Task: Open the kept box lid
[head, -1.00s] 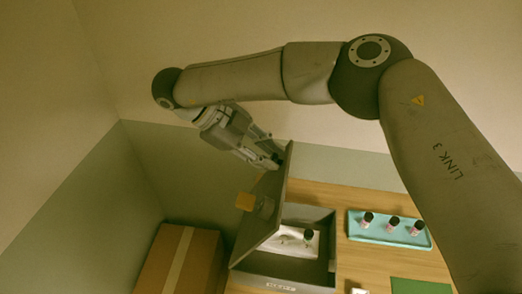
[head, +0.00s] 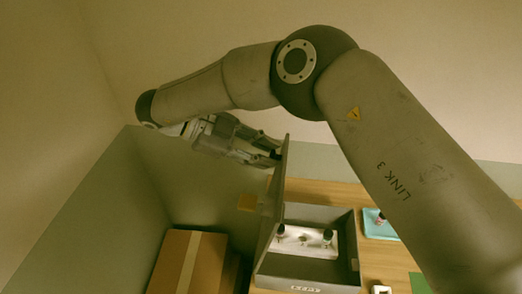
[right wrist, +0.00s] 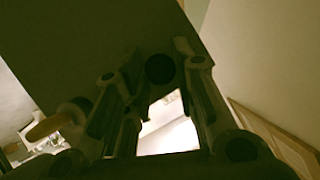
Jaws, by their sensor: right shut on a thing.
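A dark grey box (head: 308,282) stands on the wooden table in the head view. Its lid (head: 272,205) is raised on the box's left side and stands nearly upright, seen almost edge-on. Inside the box, a white insert (head: 305,246) holds small bottles, one (head: 328,237) with a dark green cap. My right gripper (head: 276,158) is shut at the lid's upper edge. In the right wrist view, a dark round piece (right wrist: 160,68) shows between the fingers against a dark panel; the exact contact is too dark to tell. My left gripper is not in view.
A cardboard box (head: 188,265) stands at the lower left. A light blue tray (head: 377,230) with a bottle lies right of the grey box, partly behind my right arm. A green mat (head: 419,284) and a small white item (head: 381,289) are near the bottom edge.

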